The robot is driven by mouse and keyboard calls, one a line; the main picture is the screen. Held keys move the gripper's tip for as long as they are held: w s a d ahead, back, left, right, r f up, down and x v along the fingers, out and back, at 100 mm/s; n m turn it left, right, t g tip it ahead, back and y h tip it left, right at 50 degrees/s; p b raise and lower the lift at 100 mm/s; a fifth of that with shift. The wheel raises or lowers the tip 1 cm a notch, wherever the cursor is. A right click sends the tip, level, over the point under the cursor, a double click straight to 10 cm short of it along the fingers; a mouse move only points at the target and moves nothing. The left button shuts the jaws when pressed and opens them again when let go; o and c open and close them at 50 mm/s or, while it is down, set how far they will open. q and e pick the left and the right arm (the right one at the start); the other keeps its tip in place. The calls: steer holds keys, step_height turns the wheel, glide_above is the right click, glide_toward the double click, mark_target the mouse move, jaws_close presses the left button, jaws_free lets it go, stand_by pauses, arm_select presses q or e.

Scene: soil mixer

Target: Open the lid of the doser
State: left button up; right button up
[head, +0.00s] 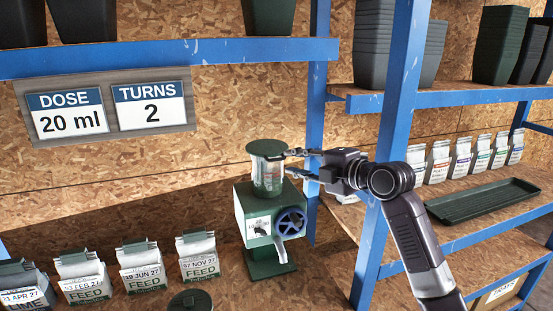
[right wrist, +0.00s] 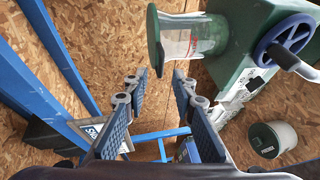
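The doser (head: 258,212) is a green box on a stand with a blue handwheel (head: 291,222), a spout and a clear jar (head: 268,178) on top. Its dark green lid (head: 267,149) sits flat on the jar. My right gripper (head: 290,162) is open and empty, just right of the jar, its upper fingertip close to the lid's rim. In the right wrist view the lid (right wrist: 154,38) lies beyond the parted fingertips (right wrist: 160,78); I cannot tell whether a finger touches it. My left gripper is not in view.
Blue shelf posts (head: 392,140) stand beside my right arm. Several feed bags (head: 197,257) stand left of the doser, with a dark round container (head: 190,300) in front. A green tray (head: 485,200) lies on the right shelf. A sign (head: 108,108) reads 20 ml, 2 turns.

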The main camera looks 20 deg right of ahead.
mark_target(278, 160)
steer(key=p+x, duration=0.2)
steer(key=x, duration=0.4)
steer(key=shift+w+a+f, duration=0.2)
steer(key=shift+w+a, duration=0.1)
steer(key=shift+w, duration=0.25)
steer(key=shift+f, duration=0.1)
jaws_close()
steer(key=shift+f, duration=0.1)
